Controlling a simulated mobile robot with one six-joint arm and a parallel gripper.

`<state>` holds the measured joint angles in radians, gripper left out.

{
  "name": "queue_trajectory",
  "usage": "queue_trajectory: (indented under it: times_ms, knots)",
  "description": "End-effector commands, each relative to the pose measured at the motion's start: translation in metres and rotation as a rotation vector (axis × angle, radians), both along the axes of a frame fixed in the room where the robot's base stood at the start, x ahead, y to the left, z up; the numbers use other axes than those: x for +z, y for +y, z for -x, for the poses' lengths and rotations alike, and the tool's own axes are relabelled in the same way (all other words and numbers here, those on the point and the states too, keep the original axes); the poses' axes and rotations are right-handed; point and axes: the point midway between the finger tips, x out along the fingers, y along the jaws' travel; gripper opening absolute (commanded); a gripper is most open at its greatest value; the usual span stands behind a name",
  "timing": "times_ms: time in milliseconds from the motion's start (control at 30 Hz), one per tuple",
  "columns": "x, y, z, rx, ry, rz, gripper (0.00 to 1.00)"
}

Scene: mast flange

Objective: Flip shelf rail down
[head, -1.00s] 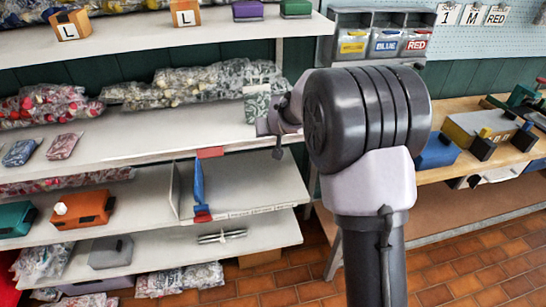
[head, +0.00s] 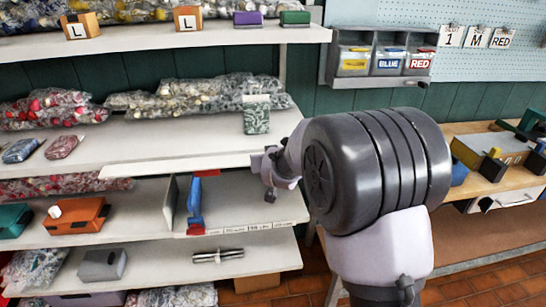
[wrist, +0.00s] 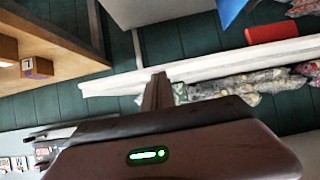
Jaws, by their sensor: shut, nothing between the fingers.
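The shelf rail appears to be the long white strip (head: 180,165) along the front edge of the middle shelf. It also crosses the wrist view (wrist: 225,66). Whether it stands up or hangs down I cannot tell for sure. My gripper (head: 259,162) is at the right part of that front edge, close to the strip. In the wrist view my shut, empty fingers (wrist: 158,88) overlap the white strip; contact cannot be made out. My arm hides the right end of the shelf in the head view.
Clear bags (head: 190,97) and a patterned packet (head: 256,115) lie on the middle shelf. Below stand a grey divider (head: 171,203) and a blue piece with red ends (head: 195,207). A metal cylinder (head: 218,256) lies on the bottom shelf. A workbench (head: 480,170) is at right.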

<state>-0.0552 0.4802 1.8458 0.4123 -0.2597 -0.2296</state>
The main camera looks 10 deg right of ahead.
Motion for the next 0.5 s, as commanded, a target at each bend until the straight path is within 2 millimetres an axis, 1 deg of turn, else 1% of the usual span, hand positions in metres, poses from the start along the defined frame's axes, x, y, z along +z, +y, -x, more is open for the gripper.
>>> queue_trajectory:
  times_ms: [33, 100, 500]
  knots:
    - [-0.007, -0.001, 0.0, -0.001, 0.003, 0.0, 0.0]
    - [-0.011, -0.001, 0.0, -0.002, 0.003, -0.001, 0.0]
    - [-0.026, -0.001, -0.001, -0.002, 0.008, -0.002, 0.0]
